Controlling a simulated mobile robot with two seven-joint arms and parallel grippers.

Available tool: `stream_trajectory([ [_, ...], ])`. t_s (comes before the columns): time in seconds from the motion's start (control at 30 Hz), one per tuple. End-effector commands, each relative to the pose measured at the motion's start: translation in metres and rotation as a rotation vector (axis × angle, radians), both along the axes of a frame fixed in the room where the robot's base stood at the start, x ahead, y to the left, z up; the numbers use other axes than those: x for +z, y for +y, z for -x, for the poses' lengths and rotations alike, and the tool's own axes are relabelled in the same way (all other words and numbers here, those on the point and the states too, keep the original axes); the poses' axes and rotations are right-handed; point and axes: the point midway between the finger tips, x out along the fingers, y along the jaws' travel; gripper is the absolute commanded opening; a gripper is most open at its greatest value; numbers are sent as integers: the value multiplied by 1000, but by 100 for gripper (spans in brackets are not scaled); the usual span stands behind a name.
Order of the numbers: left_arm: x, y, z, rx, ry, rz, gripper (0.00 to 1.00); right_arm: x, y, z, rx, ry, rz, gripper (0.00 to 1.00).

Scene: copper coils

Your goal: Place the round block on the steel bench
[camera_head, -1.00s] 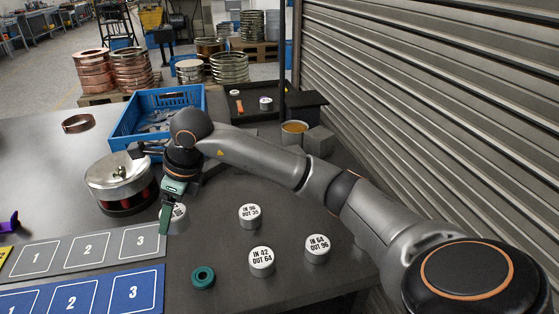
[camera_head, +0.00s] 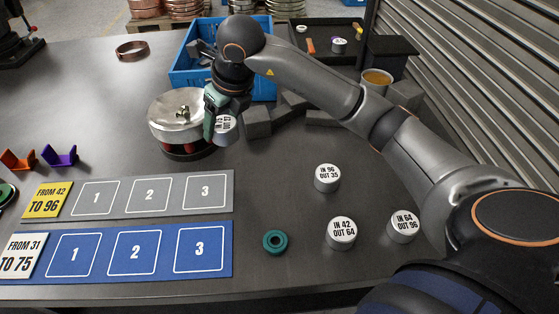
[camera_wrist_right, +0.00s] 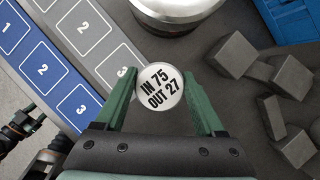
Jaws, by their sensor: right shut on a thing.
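My right gripper (camera_head: 214,118) is shut on a white-topped round block (camera_head: 225,128), just right of the metal-lidded pot in the head view. In the right wrist view the block (camera_wrist_right: 160,84), marked IN 75 OUT 27, sits between the two green fingers. It looks held above the bench, near the grey mat's 3 end. Three other round blocks stand on the dark steel bench (camera_head: 290,275): IN 96 OUT 35 (camera_head: 327,178), IN 42 OUT 64 (camera_head: 341,233) and IN 64 OUT 96 (camera_head: 404,227). My left gripper is not in view.
The lidded pot (camera_head: 180,107) stands close beside the gripper. Grey blocks (camera_head: 257,122) and a blue crate (camera_head: 187,73) are behind. A grey mat (camera_head: 225,178), a blue mat (camera_head: 225,268) and a green ring (camera_head: 275,241) lie in front. Bare bench lies right of the mats.

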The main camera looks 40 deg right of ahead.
Motion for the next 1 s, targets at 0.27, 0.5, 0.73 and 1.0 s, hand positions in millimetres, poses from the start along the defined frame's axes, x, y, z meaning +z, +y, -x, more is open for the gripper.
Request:
stream_trajectory([
  [0.27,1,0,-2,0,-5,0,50,-31,-30,57,0,3,4,1],
  [0.5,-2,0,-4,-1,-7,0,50,-68,-43,83,0,3,3,1],
  [0.73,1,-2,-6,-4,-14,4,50,-81,-48,92,-1,-1,2,1],
  [1.0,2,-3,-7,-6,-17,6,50,-113,-49,96,0,1,0,1],
])
